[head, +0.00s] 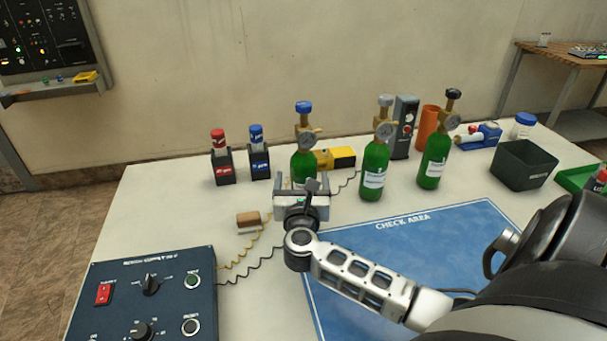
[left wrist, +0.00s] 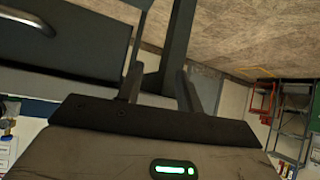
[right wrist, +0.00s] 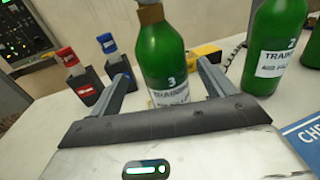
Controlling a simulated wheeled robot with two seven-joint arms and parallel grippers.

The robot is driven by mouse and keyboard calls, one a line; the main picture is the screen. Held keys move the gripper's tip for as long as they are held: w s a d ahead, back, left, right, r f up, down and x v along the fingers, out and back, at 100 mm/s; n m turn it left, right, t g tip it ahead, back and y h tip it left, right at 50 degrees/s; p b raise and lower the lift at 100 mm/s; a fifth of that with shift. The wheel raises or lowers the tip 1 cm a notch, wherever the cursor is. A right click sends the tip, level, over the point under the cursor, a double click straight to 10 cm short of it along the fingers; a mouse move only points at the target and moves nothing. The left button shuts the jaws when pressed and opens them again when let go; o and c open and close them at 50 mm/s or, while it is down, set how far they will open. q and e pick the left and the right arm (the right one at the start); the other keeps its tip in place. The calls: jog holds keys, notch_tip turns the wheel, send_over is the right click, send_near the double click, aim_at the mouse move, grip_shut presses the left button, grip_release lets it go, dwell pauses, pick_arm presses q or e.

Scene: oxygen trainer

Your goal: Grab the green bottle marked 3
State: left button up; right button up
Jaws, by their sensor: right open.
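The green bottle marked 3 (right wrist: 165,60) stands upright between the spread fingers of my right gripper (right wrist: 165,82) in the right wrist view. Its white label with the 3 faces me; the bottom is hidden behind the gripper body. In the head view this bottle (head: 303,165) has a blue-topped brass valve with a gauge, and my right gripper (head: 302,184) is in front of its lower part. The right gripper is open; I cannot tell whether a finger touches the bottle. My left gripper (left wrist: 160,88) shows only in the left wrist view, with its fingers apart and nothing held.
Green bottle 2 (head: 374,172) stands close to the right, another green bottle (head: 434,160) farther right. A yellow device (head: 343,156) lies behind bottle 3. Red-capped (head: 218,141) and blue-capped (head: 257,138) vials stand in holders at left. A control box (head: 140,290) is at front left.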

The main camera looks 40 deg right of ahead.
aim_at(304, 165)
jog(key=shift+p+x, duration=0.5)
jog(key=shift+x, duration=2.5)
jog(key=shift+s+d+r, duration=0.15)
jog(key=shift+s, duration=0.05)
jog(key=c, duration=1.3)
jog(key=shift+r, duration=0.15)
jog(key=shift+c, duration=1.4)
